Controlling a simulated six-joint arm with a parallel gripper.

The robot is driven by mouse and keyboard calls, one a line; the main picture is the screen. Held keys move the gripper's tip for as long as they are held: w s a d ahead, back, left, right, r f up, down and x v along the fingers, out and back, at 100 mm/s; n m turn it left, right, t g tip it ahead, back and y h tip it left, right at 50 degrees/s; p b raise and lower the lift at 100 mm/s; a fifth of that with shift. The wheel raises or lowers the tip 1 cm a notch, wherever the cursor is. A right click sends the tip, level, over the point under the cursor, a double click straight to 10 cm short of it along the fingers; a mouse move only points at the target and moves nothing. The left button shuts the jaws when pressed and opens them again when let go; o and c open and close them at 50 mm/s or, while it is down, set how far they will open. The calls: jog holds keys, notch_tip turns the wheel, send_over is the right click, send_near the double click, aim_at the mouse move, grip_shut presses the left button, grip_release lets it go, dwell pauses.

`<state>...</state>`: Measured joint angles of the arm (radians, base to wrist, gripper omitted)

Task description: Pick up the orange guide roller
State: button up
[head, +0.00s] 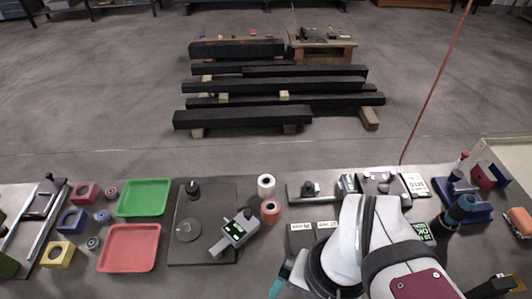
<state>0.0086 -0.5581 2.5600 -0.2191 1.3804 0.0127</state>
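A green tray (144,198) and a red tray (129,248) lie further left. Dark panels (301,238) with white labels lie to the right.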

jog(key=m+h, duration=0.2)
jog(key=m, duration=0.6)
send_over(271, 212)
jog(key=w, duration=0.2)
notch_tip(271, 212, down, 7)
notch_tip(271, 212, down, 14)
jog(key=shift+s+f, duration=0.15)
grip_shut()
